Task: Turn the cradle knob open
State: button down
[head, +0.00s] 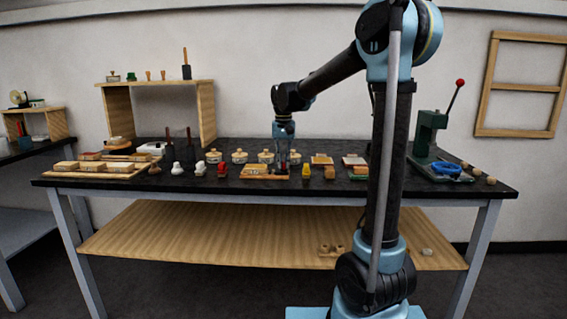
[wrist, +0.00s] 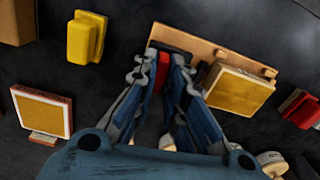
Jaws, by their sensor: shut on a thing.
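The cradle is a light wooden board (wrist: 200,46) lying on the dark bench top; it also shows in the head view (head: 265,177). A gold-faced panel (wrist: 238,88) sits on it beside my gripper, against small wooden pegs. At the board's other end is a red knob (wrist: 163,73) with a dark part by it. My gripper (wrist: 165,62) points down with its fingers on both sides of the red knob, shut on it. The knob's turn angle cannot be told.
A yellow block-like stamp (wrist: 86,38) and a red one (wrist: 299,108) stand on either side of the cradle. Another gold panel (wrist: 42,112) is nearby. Lidded pots (head: 240,156) stand behind. A green press (head: 430,140) is at the bench's right.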

aim_at(284, 162)
jog(key=shift+w+m, duration=0.1)
jog(key=shift+m, duration=0.6)
jog(key=c, duration=1.6)
grip_release()
jog(key=shift+c, duration=0.2)
notch_tip(284, 162, up, 12)
jog(key=shift+f, duration=0.1)
